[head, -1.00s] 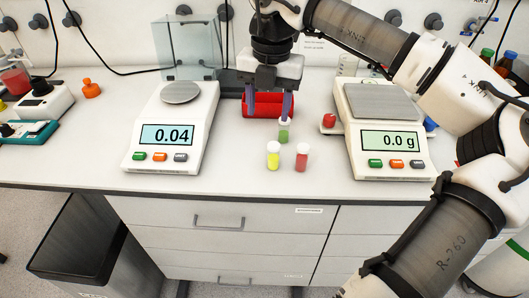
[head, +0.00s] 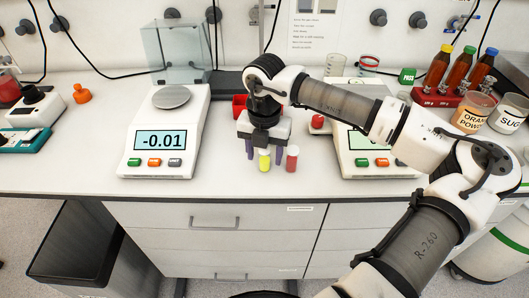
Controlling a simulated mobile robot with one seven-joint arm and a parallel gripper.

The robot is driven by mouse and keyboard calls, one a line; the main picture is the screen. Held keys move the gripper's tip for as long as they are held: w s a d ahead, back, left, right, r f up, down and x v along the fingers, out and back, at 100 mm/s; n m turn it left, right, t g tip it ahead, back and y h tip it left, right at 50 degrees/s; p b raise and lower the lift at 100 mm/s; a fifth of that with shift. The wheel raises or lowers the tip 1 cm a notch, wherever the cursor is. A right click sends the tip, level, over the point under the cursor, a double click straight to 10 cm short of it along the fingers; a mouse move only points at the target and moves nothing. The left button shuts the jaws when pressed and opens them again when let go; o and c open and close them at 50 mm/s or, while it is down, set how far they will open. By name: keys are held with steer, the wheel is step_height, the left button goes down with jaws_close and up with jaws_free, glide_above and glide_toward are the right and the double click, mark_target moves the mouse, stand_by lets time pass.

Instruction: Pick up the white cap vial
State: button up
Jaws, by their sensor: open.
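My gripper (head: 264,155) is open and points down at the bench, its two dark fingers apart. A small vial with yellow contents and a pale cap (head: 264,161) shows between the fingers in the head view. I cannot tell whether the fingers are around it or just behind it. A vial with red contents and a white cap (head: 292,159) stands upright just right of the right finger. The green vial seen earlier is not visible, and my gripper covers the area behind the yellow one.
A scale reading -0.01 (head: 188,165) stands left of my gripper. Another scale (head: 352,165) stands right, partly behind my arm. A red holder (head: 239,104) lies behind my gripper. Brown bottles (head: 437,68) and labelled jars are at the right.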

steer(key=shift+f, duration=0.6)
steer(key=c, duration=1.1)
steer(key=shift+o, duration=0.2)
steer(key=shift+r, duration=0.15)
